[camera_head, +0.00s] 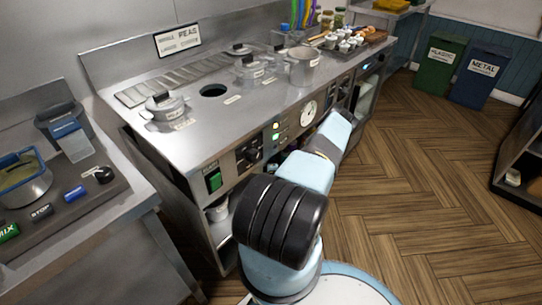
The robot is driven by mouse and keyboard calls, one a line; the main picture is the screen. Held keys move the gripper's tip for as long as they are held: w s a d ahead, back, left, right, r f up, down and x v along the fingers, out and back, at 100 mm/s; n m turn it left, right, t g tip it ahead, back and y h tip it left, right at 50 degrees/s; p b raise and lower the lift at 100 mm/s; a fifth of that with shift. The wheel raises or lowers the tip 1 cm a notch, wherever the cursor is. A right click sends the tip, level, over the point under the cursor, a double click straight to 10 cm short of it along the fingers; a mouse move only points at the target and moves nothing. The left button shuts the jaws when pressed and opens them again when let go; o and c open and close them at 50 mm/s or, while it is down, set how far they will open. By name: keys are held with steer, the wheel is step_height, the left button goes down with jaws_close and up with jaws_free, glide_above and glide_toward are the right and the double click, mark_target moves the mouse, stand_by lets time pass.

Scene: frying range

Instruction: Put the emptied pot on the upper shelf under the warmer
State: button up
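A lidless grey metal pot (303,68) stands on the steel range top, right of the lidded pots; I cannot tell whether it is empty. An open shelf bay (366,97) shows in the range front at the right end, partly behind my arm; what it holds is unclear. Another opening at the lower left holds a pale pot-like vessel (218,211). I cannot tell which opening is the upper shelf under the warmer. My arm reaches forward along the range front, and its far end hides my gripper and anything in it.
Lidded pots (165,105) (249,68) stand around a round hole (213,91) in the range top. A tray of small cups (345,43) is at the far end. A side counter (110,215) is at left. Green (440,65) and blue (482,75) bins stand far right; the wooden floor between is clear.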

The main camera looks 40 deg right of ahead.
steer(key=v, duration=0.6)
steer(key=shift+s+a, duration=0.2)
steer(key=shift+s, duration=0.1)
